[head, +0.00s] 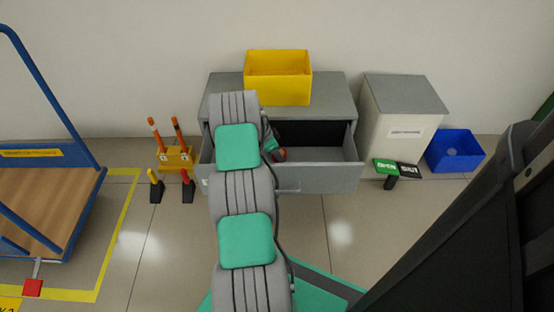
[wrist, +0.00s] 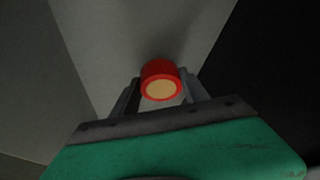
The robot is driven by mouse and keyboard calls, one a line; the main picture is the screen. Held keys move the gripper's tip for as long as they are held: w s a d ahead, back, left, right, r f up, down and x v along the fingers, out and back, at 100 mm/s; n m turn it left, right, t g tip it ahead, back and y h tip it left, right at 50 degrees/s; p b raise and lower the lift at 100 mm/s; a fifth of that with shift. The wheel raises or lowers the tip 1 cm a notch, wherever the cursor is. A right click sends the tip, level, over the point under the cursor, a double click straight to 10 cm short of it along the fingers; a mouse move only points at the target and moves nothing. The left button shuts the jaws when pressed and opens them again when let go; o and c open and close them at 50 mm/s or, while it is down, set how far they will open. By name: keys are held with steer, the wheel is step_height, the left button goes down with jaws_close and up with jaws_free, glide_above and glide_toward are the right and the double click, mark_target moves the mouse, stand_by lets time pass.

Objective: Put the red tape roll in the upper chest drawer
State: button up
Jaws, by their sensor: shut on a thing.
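The red tape roll (wrist: 158,70) has a pale core and sits between the fingers of my gripper (wrist: 160,88) in the wrist view. My gripper is shut on it, inside the open upper drawer. In the head view the drawer (head: 330,176) of the grey chest (head: 335,92) is pulled out. My arm hides its left part, and only a bit of reddish tape roll (head: 281,155) shows beside my wrist. I cannot tell whether the roll touches the drawer floor. The right part of the drawer is empty.
A yellow bin (head: 278,83) stands on the chest. To the right are a grey-topped cabinet (head: 404,95), green and black signs (head: 385,166) and a blue bin (head: 454,150). Orange posts on a yellow base (head: 176,160) and a blue trolley (head: 50,200) are on the left.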

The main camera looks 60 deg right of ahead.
steer(key=shift+f, duration=0.95)
steer(key=shift+f+b, duration=0.2)
steer(key=shift+b, duration=0.1)
steer(key=o, duration=1.3)
steer(key=shift+o, duration=0.2)
steer(key=p+v, duration=0.5)
steer(key=v, duration=0.7)
steer(key=w+a+r+n+t, duration=0.1)
steer(key=w+a+r+n, duration=0.35)
steer(key=a, duration=0.45)
steer(key=w+a+r+n+t, duration=0.1)
steer(key=w+a+r+n, duration=0.25)
steer(key=a+r, duration=0.35)
steer(key=w+a+r+n+t, duration=0.1)
steer(key=w+a+r+n, duration=0.35)
steer(key=a, duration=0.55)
steer(key=s+a+r+n+y, duration=0.1)
steer(key=s+a+n, duration=0.3)
steer(key=a, duration=0.5)
steer(key=s+a+r+n+t+y, duration=0.1)
steer(key=s+a+n, duration=0.3)
steer(key=a, duration=0.5)
steer(key=s+a+r+n+t+y, duration=0.1)
steer(key=s+a+n, duration=0.3)
steer(key=a, duration=0.5)
steer(key=shift+a+r+n+y, duration=0.15)
steer(key=shift+r+n+y, duration=0.15)
steer(key=shift+r+n, duration=0.45)
